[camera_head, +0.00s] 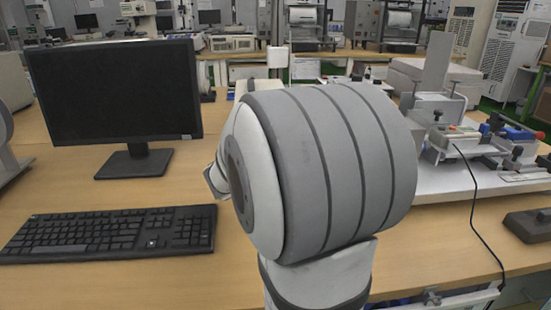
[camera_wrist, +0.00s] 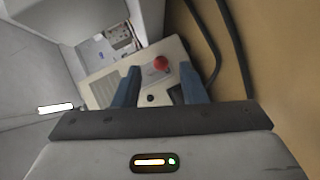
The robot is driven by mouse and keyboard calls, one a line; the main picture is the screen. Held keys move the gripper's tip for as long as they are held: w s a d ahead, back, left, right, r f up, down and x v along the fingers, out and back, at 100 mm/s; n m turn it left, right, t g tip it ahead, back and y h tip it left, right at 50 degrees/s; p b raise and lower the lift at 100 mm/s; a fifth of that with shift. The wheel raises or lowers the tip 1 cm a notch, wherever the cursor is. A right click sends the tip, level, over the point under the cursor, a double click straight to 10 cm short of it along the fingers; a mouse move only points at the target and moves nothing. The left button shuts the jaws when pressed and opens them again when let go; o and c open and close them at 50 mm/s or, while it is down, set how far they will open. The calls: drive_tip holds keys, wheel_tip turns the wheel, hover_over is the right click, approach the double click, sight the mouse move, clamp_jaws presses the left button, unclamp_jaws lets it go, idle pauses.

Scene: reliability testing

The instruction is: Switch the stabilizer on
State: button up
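A beige box-like device with a vented face (camera_wrist: 101,92), which may be the stabilizer, lies ahead of my gripper in the wrist view. A round red knob or lamp (camera_wrist: 160,63) and a small dark round part (camera_wrist: 151,98) show on its panel. My gripper (camera_wrist: 157,76) is open, its two blue fingers apart with nothing held between them. The fingers overlap the panel in the view; I cannot tell whether they touch it. In the head view my large grey arm link hides my gripper and most of that area.
A black monitor (camera_head: 115,90) and a keyboard (camera_head: 110,232) stand on the wooden desk at left. At right, a white board carries lab apparatus (camera_head: 470,130), with a black cable (camera_head: 474,200) in front. Dark cables (camera_wrist: 237,45) run beside the device in the wrist view.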

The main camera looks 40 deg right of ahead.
drive_tip(key=shift+b+x, duration=0.3)
drive_tip(key=shift+x, duration=2.05)
drive_tip(key=shift+c, duration=0.2)
